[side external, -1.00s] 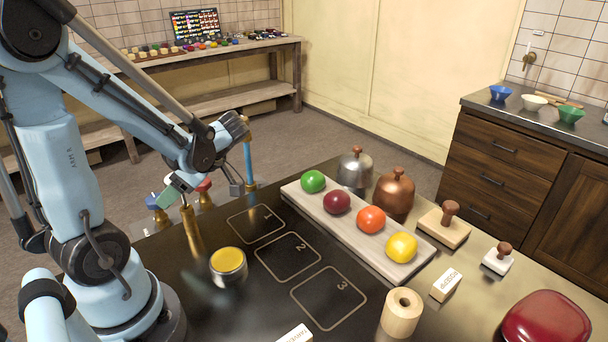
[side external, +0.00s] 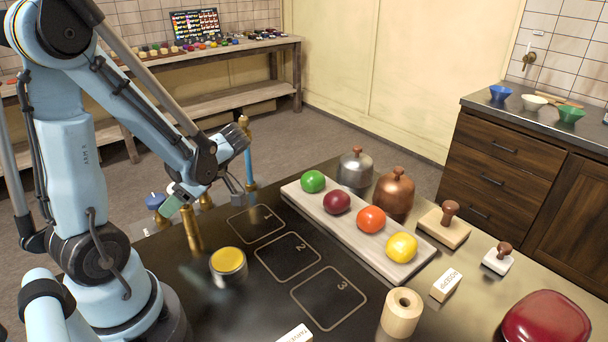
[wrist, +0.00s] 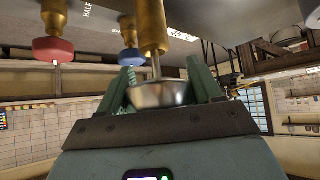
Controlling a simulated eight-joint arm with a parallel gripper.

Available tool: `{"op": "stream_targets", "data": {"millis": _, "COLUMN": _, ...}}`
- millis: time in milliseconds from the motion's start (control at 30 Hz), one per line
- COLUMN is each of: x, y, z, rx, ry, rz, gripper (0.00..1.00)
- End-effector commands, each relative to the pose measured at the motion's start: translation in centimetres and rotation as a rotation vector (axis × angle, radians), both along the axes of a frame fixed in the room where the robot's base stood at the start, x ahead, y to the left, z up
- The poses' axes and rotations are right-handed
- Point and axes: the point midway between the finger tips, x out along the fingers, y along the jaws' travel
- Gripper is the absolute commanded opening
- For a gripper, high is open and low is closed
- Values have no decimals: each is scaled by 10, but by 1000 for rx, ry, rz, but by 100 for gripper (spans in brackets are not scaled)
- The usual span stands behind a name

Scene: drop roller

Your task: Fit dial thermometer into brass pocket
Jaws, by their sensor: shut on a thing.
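My gripper (wrist: 160,84) is shut on the dial thermometer (wrist: 158,97); its silver dial case sits between the green fingers in the wrist view. The thin stem points away from the gripper to the end of the brass pocket (wrist: 152,28). The stem's far end is hidden at the pocket's mouth, and part of the stem still shows between dial and brass. In the side view the brass pocket (side external: 193,231) stands upright on the dark bench, with my gripper (side external: 180,202) at its top. The thermometer is too hidden there to make out.
A blue-topped brass post (side external: 155,201) stands behind the pocket; a red-topped one (wrist: 52,48) shows in the wrist view. A yellow-topped tin (side external: 228,265) stands close right of the pocket. A blue upright tube (side external: 250,165) rises near the arm. Numbered squares to the right are empty.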

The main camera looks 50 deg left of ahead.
Motion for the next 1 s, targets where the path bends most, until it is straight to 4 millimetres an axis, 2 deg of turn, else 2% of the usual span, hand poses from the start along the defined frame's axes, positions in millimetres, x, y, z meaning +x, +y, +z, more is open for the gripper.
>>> {"op": "stream_targets", "data": {"millis": 667, "x": 0, "y": 0, "z": -15, "rx": 0, "ry": 0, "rz": 0, "gripper": 32}}
{"op": "stream_targets", "data": {"millis": 700, "x": 0, "y": 0, "z": -15, "rx": 0, "ry": 0, "rz": 0, "gripper": 70}}
{"op": "stream_targets", "data": {"millis": 867, "x": 0, "y": 0, "z": -15, "rx": 0, "ry": 0, "rz": 0, "gripper": 94}}
{"op": "stream_targets", "data": {"millis": 1000, "x": 0, "y": 0, "z": -15, "rx": 0, "ry": 0, "rz": 0, "gripper": 94}}
